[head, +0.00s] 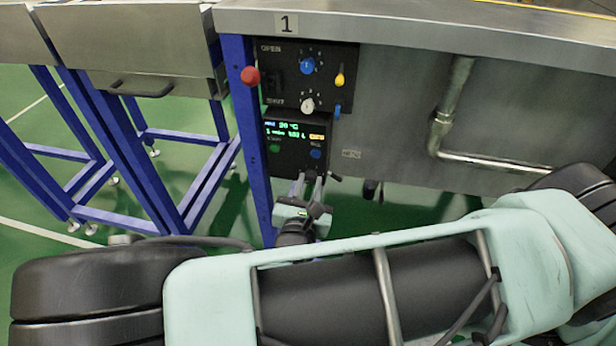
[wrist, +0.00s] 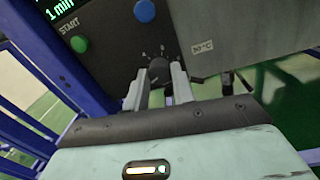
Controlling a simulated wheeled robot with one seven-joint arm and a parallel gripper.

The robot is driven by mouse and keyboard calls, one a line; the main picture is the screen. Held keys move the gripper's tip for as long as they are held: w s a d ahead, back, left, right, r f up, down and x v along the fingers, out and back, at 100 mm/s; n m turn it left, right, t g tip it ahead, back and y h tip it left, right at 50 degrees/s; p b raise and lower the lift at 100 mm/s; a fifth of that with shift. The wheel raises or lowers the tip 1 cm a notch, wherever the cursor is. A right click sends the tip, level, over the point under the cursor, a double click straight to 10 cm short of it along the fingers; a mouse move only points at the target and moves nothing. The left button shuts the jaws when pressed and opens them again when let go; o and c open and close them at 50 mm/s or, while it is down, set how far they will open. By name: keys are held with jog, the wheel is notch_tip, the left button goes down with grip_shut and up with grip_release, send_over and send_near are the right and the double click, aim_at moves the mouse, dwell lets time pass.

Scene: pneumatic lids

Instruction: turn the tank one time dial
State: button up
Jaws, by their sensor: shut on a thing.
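The tank one control box (head: 296,143) hangs under the steel edge marked 1. Its lit display (head: 290,131) reads about 20 °C and 1 min. In the wrist view, a dark round dial (wrist: 158,70) with small scale marks sits low on the panel, below and right of the START button. It appears to be the time dial. My gripper (wrist: 158,86) has one finger on each side of it and is shut on it. In the head view, my gripper (head: 309,180) is at the box's lower edge and hides the dial.
A red knob (head: 250,75) is by the blue leg (head: 258,170). The green START button (wrist: 79,44) and blue button (wrist: 144,11) are near my fingers. A pipe (head: 445,120) runs right.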

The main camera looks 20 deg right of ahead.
jog(key=m+p, duration=0.2)
jog(key=m, duration=0.1)
jog(key=m+p, duration=0.3)
jog(key=shift+r+m, duration=0.2)
jog(key=shift+m, duration=0.1)
jog(key=m+p, duration=0.2)
jog(key=m, duration=0.1)
jog(key=m+p, duration=0.2)
jog(key=shift+f+h, duration=0.25)
jog(key=shift+h, duration=0.05)
jog(key=shift+m, duration=0.4)
jog(key=o, duration=1)
jog(key=shift+a, duration=0.1)
